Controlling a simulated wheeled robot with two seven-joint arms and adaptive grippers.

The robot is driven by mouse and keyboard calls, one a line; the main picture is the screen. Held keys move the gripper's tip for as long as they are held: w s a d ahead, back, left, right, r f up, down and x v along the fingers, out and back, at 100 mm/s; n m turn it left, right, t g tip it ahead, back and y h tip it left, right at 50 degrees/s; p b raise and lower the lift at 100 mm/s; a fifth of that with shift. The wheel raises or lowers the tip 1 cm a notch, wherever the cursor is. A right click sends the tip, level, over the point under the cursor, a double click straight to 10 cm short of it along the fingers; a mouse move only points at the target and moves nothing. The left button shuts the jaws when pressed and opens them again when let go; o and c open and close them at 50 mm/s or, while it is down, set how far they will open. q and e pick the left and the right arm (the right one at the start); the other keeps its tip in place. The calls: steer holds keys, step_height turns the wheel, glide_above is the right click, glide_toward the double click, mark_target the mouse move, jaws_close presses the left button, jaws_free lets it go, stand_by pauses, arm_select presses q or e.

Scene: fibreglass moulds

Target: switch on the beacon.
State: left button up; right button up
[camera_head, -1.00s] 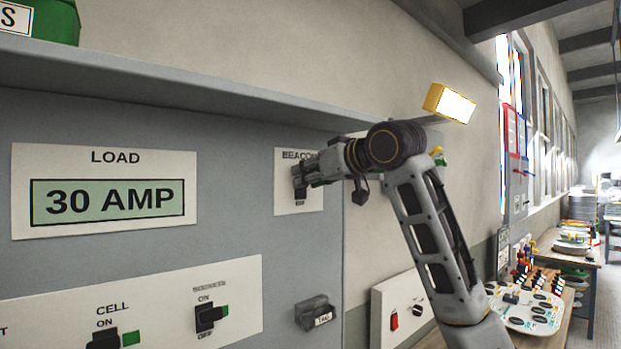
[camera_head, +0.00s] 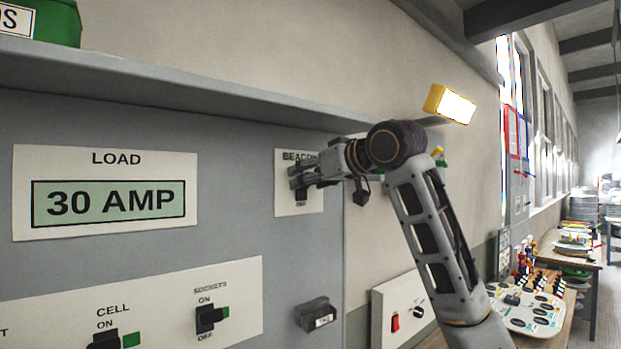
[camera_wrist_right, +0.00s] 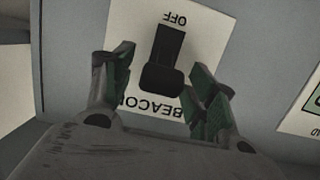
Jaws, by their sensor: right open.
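The BEACON plate (camera_head: 284,200) is a white panel near the right end of the grey board. In the right wrist view the plate (camera_wrist_right: 205,45) appears upside down, with OFF at the top and BEACON at the bottom. Its black switch (camera_wrist_right: 163,68) stands between the fingers of my open right gripper (camera_wrist_right: 165,78), with gaps visible on both sides. Whether the lever is up or down is hard to tell. In the head view my right gripper (camera_head: 299,178) covers most of the switch. My left gripper is not in view.
A shelf (camera_head: 170,92) runs above the board. A yellow box with a bright white face (camera_head: 449,103) is on the wall at right. SOCKETS (camera_head: 208,318) and CELL switches sit lower left. A small dark holder (camera_head: 316,313) and another switch box (camera_head: 398,305) are below.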

steer(key=shift+s+d, duration=0.1)
steer(key=v, duration=1.1)
steer(key=shift+s+d, duration=0.15)
steer(key=shift+s, duration=0.15)
